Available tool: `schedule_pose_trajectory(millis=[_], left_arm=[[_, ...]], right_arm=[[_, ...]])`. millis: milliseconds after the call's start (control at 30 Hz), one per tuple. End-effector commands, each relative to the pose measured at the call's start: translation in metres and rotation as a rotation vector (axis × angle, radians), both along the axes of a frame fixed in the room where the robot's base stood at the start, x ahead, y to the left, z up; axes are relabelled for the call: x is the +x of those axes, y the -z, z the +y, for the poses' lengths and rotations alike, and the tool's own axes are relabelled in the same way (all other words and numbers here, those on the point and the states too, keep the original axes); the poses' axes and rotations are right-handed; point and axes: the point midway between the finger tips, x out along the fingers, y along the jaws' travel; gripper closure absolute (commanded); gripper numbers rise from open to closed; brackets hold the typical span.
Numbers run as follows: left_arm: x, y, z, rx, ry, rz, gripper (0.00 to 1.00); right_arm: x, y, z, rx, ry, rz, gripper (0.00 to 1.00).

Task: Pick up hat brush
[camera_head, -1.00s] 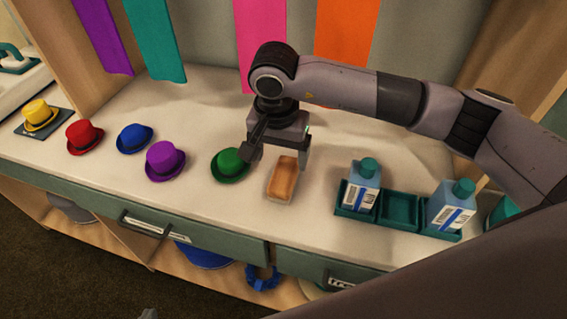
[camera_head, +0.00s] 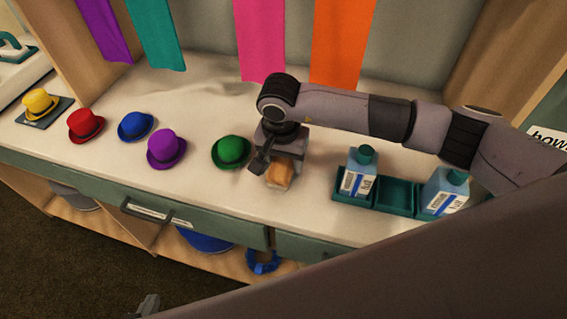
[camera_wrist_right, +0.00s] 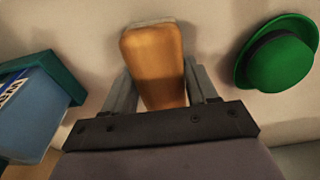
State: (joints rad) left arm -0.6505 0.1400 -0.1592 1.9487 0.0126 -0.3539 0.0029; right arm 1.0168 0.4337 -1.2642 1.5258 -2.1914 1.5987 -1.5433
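The hat brush, a block with an orange-brown wooden top (camera_head: 280,175), lies on the white counter to the right of the green hat. It also shows in the wrist view (camera_wrist_right: 155,62), with a pale strip at its far end. My right gripper (camera_head: 277,172) is lowered over the brush from above. In the wrist view its two fingers (camera_wrist_right: 158,85) stand apart, one on each side of the brush. Firm contact on both sides is not clear. My left gripper (camera_head: 148,306) shows only as a small grey part at the bottom edge; its fingers cannot be made out.
The green hat (camera_head: 231,152) sits close left of the right gripper. Purple (camera_head: 166,148), blue (camera_head: 136,126), red (camera_head: 86,125) and yellow (camera_head: 40,104) hats stand further left. A green tray (camera_head: 398,197) with two blue bottles stands to the right. The counter behind the hats is clear.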

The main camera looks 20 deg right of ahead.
Motion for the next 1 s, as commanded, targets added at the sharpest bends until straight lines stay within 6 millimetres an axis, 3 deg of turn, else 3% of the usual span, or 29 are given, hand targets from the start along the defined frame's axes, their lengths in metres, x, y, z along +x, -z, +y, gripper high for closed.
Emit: schedule_pose_trajectory(millis=[367,567,767,1000], left_arm=[[0.001,-0.001,0.0,-0.001,0.0,-0.003,1.0],[0.001,0.001,0.0,-0.001,0.0,-0.003,1.0],[0.001,0.005,0.0,-0.001,0.0,-0.003,1.0],[0.001,0.012,0.0,-0.001,0.0,-0.003,1.0]], right_arm=[[0.0,-0.003,0.0,0.001,0.0,-0.001,0.75],[0.001,-0.02,0.0,0.002,0.001,-0.005,0.75],[0.001,-0.064,0.0,0.001,-0.001,-0.008,0.75],[0.001,-0.135,0.0,0.001,0.0,-0.008,0.75]])
